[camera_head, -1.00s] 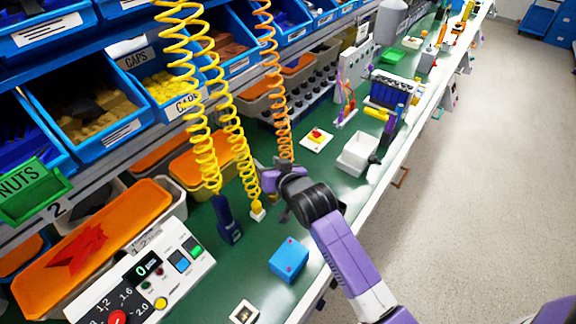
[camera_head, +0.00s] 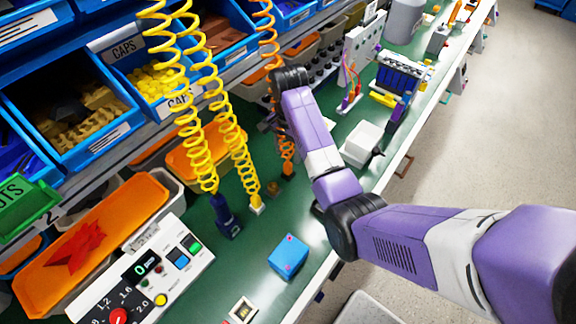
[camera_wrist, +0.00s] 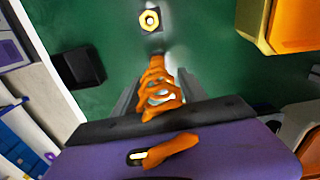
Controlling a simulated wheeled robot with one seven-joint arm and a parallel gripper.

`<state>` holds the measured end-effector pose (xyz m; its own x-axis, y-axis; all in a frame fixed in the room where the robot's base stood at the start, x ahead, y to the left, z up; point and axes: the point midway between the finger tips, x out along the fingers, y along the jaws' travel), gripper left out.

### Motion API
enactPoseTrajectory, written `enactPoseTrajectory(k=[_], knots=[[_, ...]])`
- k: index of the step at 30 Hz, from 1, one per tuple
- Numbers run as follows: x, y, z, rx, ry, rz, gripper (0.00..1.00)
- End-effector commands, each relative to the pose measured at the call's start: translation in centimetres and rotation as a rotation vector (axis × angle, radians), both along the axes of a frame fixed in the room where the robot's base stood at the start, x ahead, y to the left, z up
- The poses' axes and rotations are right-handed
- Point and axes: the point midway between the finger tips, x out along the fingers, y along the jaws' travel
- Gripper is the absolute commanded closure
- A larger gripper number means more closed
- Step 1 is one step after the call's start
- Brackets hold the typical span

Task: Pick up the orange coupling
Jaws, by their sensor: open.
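The orange coiled hose (camera_head: 268,62) hangs over the green bench. Its orange lower end, which appears to be the coupling (camera_head: 288,169), is close to the bench top. In the wrist view, orange coils (camera_wrist: 160,92) show between the two grey fingers of my gripper (camera_wrist: 158,76), which is open. The coils run back over my purple gripper body. I cannot tell whether the fingers touch them. In the head view, my arm partly hides the gripper.
Yellow coiled hoses (camera_head: 232,130) hang left of my arm, one ending in a dark blue tool (camera_head: 226,217). A blue box (camera_head: 288,257) and a control panel (camera_head: 150,272) are nearer. Blue bins line the shelf behind.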

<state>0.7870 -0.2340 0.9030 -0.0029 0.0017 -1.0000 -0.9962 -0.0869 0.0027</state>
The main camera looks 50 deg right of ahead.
Motion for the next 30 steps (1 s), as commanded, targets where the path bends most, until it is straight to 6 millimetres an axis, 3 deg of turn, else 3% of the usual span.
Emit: enactPoseTrajectory(k=[15,24,30], knots=[[-0.5,0.8,-6.0,-0.001,-0.001,0.003,0.5],[-0.4,0.8,-6.6,-0.002,-0.003,0.004,0.5],[-0.4,0.8,-6.5,-0.002,-0.003,0.004,0.87]])
